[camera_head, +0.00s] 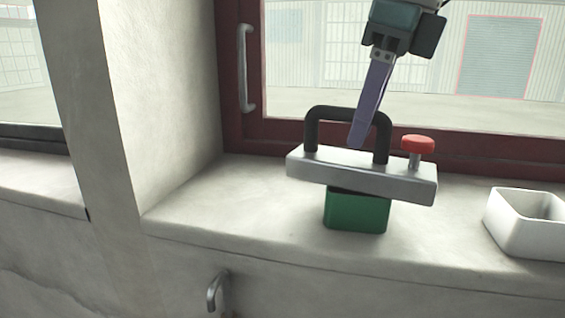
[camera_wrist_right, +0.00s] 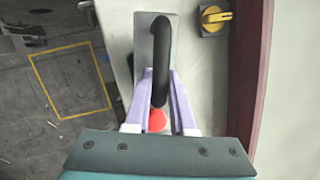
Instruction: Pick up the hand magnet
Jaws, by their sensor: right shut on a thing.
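The hand magnet (camera_head: 350,172) is a grey bar with a black arched handle (camera_head: 347,112) and a red knob (camera_head: 418,144) at its right end. It is over a green block (camera_head: 356,212) by the window, slightly tilted in the head view. I cannot tell whether it touches the block. My right gripper (camera_head: 358,142) comes down from above and is shut on the handle. In the right wrist view the black handle (camera_wrist_right: 161,52) sits between the two pale purple fingers (camera_wrist_right: 160,88), with the red knob partly hidden below. My left gripper is not in view.
The pale window ledge (camera_head: 255,215) has free room left of the green block. An open white box (camera_head: 525,222) stands at the right. A dark red window frame (camera_head: 235,120) with a grey handle (camera_head: 245,70) is behind. A yellow knob (camera_wrist_right: 215,17) shows in the wrist view.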

